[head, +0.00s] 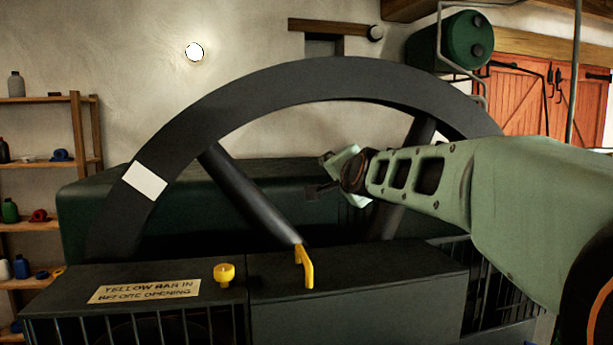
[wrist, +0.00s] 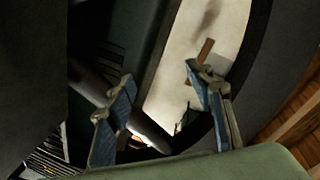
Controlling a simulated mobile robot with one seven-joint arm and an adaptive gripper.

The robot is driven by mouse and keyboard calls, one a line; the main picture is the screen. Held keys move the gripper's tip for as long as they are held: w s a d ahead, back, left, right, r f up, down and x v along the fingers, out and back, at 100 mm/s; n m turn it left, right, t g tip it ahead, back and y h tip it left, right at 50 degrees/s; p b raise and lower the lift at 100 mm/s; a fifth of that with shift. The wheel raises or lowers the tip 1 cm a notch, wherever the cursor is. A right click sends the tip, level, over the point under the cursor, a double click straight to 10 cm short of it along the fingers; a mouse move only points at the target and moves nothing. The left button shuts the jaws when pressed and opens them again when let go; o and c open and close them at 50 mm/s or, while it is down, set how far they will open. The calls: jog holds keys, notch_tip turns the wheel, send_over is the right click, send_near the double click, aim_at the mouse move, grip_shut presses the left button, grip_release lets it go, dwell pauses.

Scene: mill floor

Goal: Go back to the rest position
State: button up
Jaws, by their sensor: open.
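My gripper (head: 325,188) is at the end of my green arm, which reaches in from the right in the head view. It is in front of the large dark wheel (head: 340,75), near the opening between two spokes. In the wrist view my gripper (wrist: 165,100) shows two fingers with blue pads, spread apart with nothing between them. The dark wheel rim (wrist: 262,60) passes behind the fingers. A yellow handle (head: 304,267) and a yellow knob (head: 224,273) are on the dark machine housing (head: 380,270) below the wheel.
A sign (head: 145,291) reads "YELLOW BAR IN BEFORE OPENING". Barred guards (head: 130,328) front the housing. Wooden shelves (head: 50,162) with bottles stand at the left. A green tank (head: 452,40) and orange wooden doors (head: 525,95) are at the back right. The wheel and its spokes are close to my arm.

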jog(key=s+f+n+g+p, duration=0.3)
jog(key=s+f, duration=0.2)
jog(key=s, duration=0.7)
jog(key=s+f+n+g+p, duration=0.4)
jog(key=s+f, duration=0.2)
jog(key=s, duration=0.7)
jog(key=s+f+n+g+p, duration=0.3)
jog(key=s+f, duration=0.3)
jog(key=s, duration=0.7)
jog(key=shift+d+f+n+h+p, duration=0.25)
jog(key=shift+d+n+h+p, duration=0.05)
jog(key=shift+p, duration=0.05)
